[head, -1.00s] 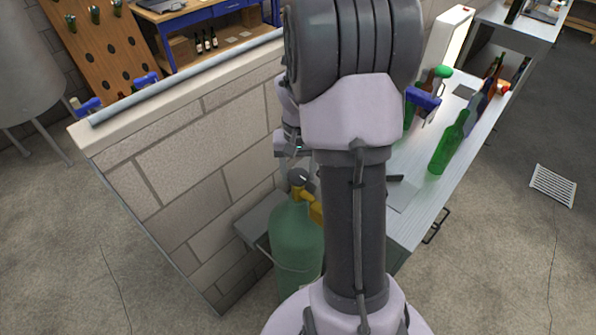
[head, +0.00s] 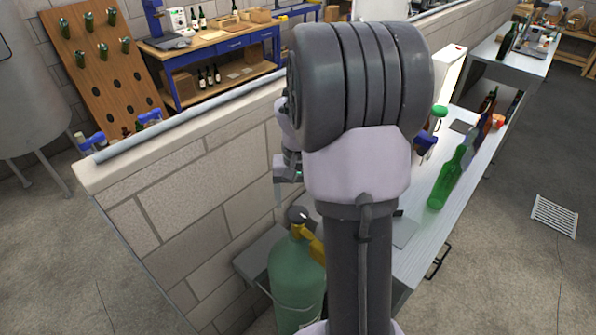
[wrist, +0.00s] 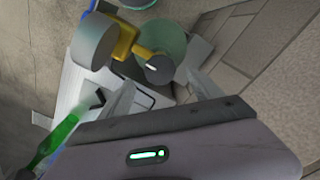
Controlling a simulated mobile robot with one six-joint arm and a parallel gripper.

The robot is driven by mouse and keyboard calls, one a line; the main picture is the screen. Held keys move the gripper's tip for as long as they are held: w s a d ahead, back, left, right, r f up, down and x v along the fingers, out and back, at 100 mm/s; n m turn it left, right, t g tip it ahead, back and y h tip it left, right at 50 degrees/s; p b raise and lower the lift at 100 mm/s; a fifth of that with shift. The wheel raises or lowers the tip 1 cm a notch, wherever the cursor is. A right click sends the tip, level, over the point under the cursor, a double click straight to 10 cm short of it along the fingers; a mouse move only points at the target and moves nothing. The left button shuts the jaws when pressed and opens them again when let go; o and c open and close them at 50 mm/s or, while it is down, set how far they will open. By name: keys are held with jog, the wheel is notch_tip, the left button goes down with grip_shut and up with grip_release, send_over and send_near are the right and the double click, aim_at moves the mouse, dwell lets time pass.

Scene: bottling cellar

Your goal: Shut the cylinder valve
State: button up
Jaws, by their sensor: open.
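The green gas cylinder (head: 297,272) stands beside the block wall in the head view, with a yellow valve body (head: 303,232) and a dark round knob (head: 297,214) on top. In the wrist view the cylinder (wrist: 172,38), yellow valve body (wrist: 124,42) and knob (wrist: 159,69) with a white mark show beyond my fingertips. A grey drum-shaped part (wrist: 94,42) sits by the yellow body. My gripper (wrist: 165,94) is open and empty, its two pale fingers apart on either side below the knob in the picture. The knob appears untouched.
The block wall (head: 180,215) rises left of the cylinder. A metal bench (head: 440,225) on the right carries a green bottle (head: 447,180) and other bottles. A floor grate (head: 555,215) lies farther right. Open floor is on both sides.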

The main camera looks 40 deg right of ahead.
aim_at(297, 213)
notch_tip(297, 213, up, 13)
jog(key=p, duration=0.3)
jog(key=shift+a+r, duration=0.1)
